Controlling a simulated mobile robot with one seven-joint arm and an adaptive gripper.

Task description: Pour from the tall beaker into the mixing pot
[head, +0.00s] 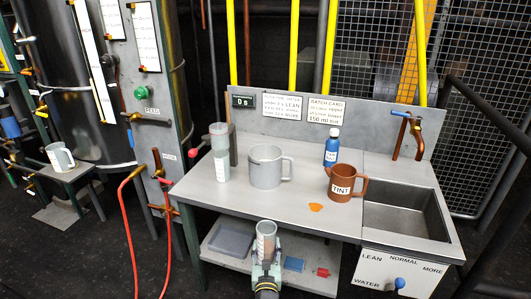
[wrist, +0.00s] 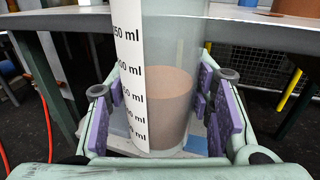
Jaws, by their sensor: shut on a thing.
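The tall beaker (head: 266,238) is clear, with a white scale strip, and is upright in front of the workbench. In the wrist view the tall beaker (wrist: 172,45) holds brownish-pink liquid (wrist: 168,108) in its lower part; the scale's first digits are partly cut off. My gripper (head: 266,268) is shut around the beaker's lower part, with purple pads on both sides in the wrist view (wrist: 168,112). The mixing pot (head: 265,172), taken to be the grey pot with a handle, stands upright on the bench behind the beaker. Its inside bottom is hidden.
A brown TINT jug (head: 342,182), a blue bottle (head: 331,150) and a graduated cylinder (head: 221,165) stand on the bench. An orange spill (head: 315,208) lies near the front. A sink (head: 405,215) is at the right. The lower shelf (head: 222,262) is close to my gripper.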

